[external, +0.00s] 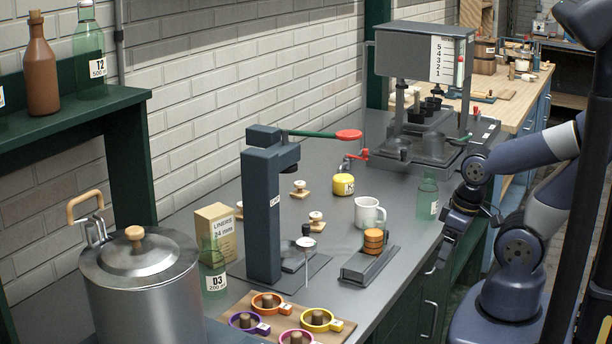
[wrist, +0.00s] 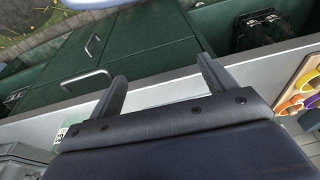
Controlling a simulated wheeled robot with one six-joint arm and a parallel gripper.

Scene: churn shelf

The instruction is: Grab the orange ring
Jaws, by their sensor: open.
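The orange ring (external: 256,305) lies on a wooden board (external: 340,336) at the front of the bench, around a short wooden peg, with a labelled tab to its right. A yellow ring (external: 321,327), a purple ring (external: 237,324) and a pink ring (external: 283,336) lie around other pegs there. My gripper (external: 447,242) is open and empty by the bench's right edge, well right of and behind the board. In the wrist view my gripper (wrist: 162,78) points over the bench edge; part of the board (wrist: 291,77) shows at the right edge.
A metal pot (external: 145,290) stands left of the board. A dark press (external: 263,215), green bottle (external: 213,268), white mug (external: 369,213) and tray with stacked orange discs (external: 373,241) stand behind it. Another green bottle (external: 428,196) is near my gripper.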

